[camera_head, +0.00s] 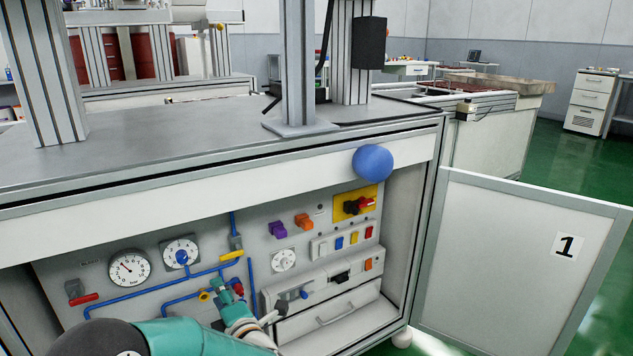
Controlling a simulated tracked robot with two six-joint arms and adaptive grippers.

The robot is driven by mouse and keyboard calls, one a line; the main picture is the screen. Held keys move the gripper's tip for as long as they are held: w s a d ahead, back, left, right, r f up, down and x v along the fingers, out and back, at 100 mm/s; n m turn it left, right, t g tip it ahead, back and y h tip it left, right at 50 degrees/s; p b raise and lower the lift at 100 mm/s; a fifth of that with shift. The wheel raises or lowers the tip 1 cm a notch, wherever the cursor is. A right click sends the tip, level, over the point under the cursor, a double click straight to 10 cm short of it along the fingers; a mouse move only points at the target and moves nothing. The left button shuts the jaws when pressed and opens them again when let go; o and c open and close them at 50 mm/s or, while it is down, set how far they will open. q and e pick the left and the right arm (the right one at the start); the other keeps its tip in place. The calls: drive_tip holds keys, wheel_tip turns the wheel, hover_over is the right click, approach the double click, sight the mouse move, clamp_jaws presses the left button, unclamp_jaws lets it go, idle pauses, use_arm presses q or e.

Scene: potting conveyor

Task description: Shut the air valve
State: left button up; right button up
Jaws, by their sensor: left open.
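The open cabinet front shows a panel (330,215) with blue air pipes (150,292). A valve with a red lever (84,299) sits at the left end of the pipe. A valve with a yellow lever (231,255) sits on the upright pipe at the middle. I cannot tell which is the air valve. Both levers lie roughly sideways, tilted slightly. My left gripper (222,288) is open in front of the lower middle of the panel, below the yellow lever and right of the red one. Its fingers partly cover the pipes and small fittings there. My right gripper is out of view.
Two round dials, a pressure gauge (130,268) and another dial (180,252), sit at the panel's left. A red rotary switch (360,204) is on a yellow plate. A blue ball (372,162) is at the upper edge. The cabinet door (500,255), marked 1, stands open at right.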

use_arm(q)
drive_tip(key=s+a+f+m+g+h+p, duration=0.25)
drive_tip(key=a+f, duration=0.25)
drive_tip(key=f, duration=0.4)
drive_tip(key=s+d+f+m+g+h+p, duration=0.2)
drive_tip(key=s+d+f+m+h, duration=0.25)
drive_tip(key=s+f+m, duration=0.5)
drive_tip(key=s+d+f+m+g+h, duration=0.4)
drive_tip(key=s+d+m, duration=0.15)
drive_tip(key=s, duration=0.45)
drive_tip(key=s+d+f+m+g+h, duration=0.45)
drive_tip(key=s+d, duration=0.25)
drive_tip(key=s, duration=0.4)
wheel_tip(320, 180, up, 38)
drive_tip(key=m+p, duration=0.1)
drive_tip(key=p, duration=3.7)
drive_tip(key=shift+f+y+p, duration=0.15)
drive_tip(key=shift+y+p, duration=0.15)
drive_tip(key=shift+y, duration=0.05)
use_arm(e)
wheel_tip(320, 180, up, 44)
use_arm(q)
drive_tip(key=shift+w+a, duration=0.1)
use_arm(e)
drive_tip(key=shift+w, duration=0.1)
